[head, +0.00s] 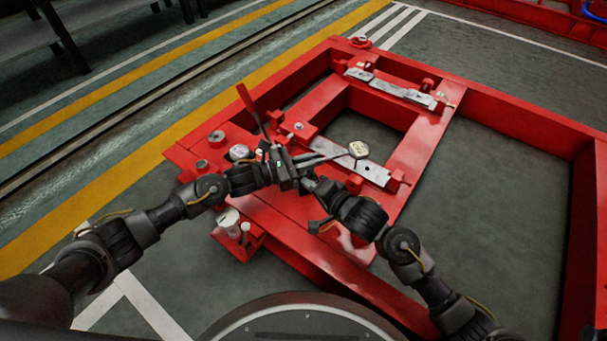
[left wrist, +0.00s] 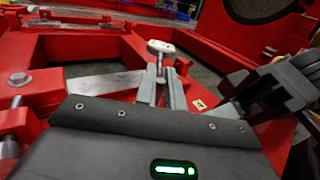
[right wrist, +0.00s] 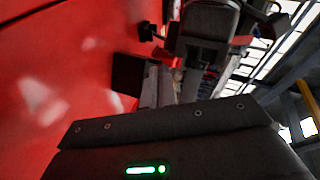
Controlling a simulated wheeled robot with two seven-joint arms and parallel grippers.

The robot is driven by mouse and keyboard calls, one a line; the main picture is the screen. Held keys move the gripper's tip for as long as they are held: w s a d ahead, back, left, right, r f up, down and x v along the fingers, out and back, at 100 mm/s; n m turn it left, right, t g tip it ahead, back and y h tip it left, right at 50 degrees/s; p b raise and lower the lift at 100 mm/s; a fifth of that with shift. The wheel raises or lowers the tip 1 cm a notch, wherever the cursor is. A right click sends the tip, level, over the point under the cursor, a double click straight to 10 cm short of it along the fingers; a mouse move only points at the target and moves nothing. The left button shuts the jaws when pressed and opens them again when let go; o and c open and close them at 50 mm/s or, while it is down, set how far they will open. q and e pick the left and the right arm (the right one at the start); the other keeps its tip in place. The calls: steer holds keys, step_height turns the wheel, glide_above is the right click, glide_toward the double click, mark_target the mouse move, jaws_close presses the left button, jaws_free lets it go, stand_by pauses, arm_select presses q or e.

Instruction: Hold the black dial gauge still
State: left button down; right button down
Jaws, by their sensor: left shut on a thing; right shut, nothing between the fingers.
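The dial gauge (head: 358,149) shows in the head view as a small round pale-faced head on a thin stem, above the red frame; little black shows on it. It also appears in the left wrist view (left wrist: 160,46), beyond the fingertips. My left gripper (head: 326,158) is shut on its stem, with the fingers along both sides of it in the left wrist view (left wrist: 161,88). My right gripper (head: 308,183) is shut and empty, close to the left gripper's body. Its fingers show in the right wrist view (right wrist: 161,88); whether they touch the left gripper cannot be told.
The red frame (head: 500,120) spreads under both arms, with open gaps showing the floor. Grey metal plates (head: 405,92) lie on its crossbars. A red lever (head: 247,102) rises behind my left gripper. A grey cylinder (head: 228,219) stands at the front left corner.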

arm_select(q)
steer(key=shift+s+f, duration=0.1)
steer(key=shift+f, duration=0.05)
arm_select(e)
steer(key=shift+w+a+r, duration=0.25)
steer(key=shift+w+r, duration=0.1)
steer(key=shift+w, duration=0.3)
steer(key=shift+w+a+r, duration=0.2)
steer(key=shift+w+r, duration=0.1)
steer(key=shift+w, duration=0.3)
stand_by(1.2)
steer(key=shift+s+d+f, duration=0.2)
steer(key=shift+s+f, duration=0.05)
steer(key=shift+s, duration=0.3)
steer(key=shift+s+d+f, duration=0.2)
steer(key=shift+s, duration=0.3)
steer(key=shift+s+d+f, duration=0.2)
steer(key=shift+s+f, duration=0.05)
steer(key=shift+s, duration=0.3)
arm_select(q)
steer(key=shift+d, duration=0.1)
arm_select(e)
steer(key=shift+s+d+f, duration=0.3)
steer(key=shift+s, duration=0.45)
steer(key=shift+s+d+f, duration=0.25)
steer(key=shift+s+f, duration=0.05)
steer(key=shift+s, duration=0.45)
steer(key=shift+s+d+f, duration=0.3)
steer(key=shift+s, duration=0.45)
